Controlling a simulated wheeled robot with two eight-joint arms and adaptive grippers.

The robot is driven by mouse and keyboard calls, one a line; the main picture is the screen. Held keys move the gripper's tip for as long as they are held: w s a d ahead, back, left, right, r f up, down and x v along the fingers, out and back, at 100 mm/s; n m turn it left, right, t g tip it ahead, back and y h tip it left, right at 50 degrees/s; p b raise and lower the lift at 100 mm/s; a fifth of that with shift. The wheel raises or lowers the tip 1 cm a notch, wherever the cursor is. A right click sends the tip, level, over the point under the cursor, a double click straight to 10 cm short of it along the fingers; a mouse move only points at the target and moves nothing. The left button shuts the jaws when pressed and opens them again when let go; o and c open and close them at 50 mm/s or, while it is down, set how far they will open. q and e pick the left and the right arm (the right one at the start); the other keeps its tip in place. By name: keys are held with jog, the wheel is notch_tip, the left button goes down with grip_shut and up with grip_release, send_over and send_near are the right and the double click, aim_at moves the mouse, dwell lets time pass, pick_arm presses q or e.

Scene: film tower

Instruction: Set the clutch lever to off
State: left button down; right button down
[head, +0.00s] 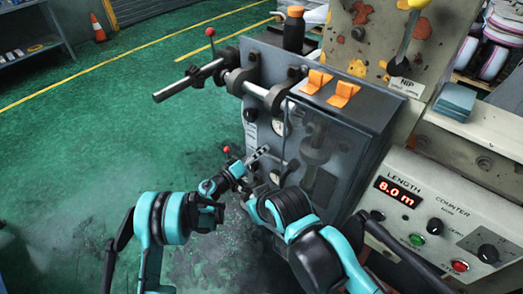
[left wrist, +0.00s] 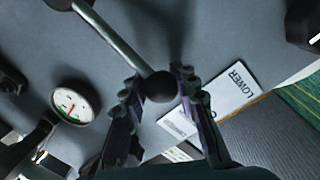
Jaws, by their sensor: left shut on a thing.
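My left gripper (head: 259,156) is low in front of the grey machine cabinet (head: 345,118). In the left wrist view its two fingers (left wrist: 157,100) are close on both sides of a black ball knob (left wrist: 160,87), shut on it. The knob ends a slanting metal lever rod (left wrist: 115,42). A white plate reading LOWER (left wrist: 236,88) is right of the knob. No plate reading clutch or off can be read, so I cannot tell from lettering whether this is the clutch lever. My right arm comes in from the lower right; its fingers cannot be made out.
A round gauge (left wrist: 75,103) sits left of the knob. A red-tipped lever (head: 209,33) and a horizontal bar (head: 185,82) stick out above. A counter panel (head: 445,215) reads 8.0 m. The green floor (head: 110,125) at left is clear.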

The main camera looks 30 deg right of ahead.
pick_arm(q)
jog(key=shift+f, duration=0.15)
jog(key=c, duration=1.1)
grip_release()
jog(key=shift+c, duration=0.2)
jog(key=v, duration=1.2)
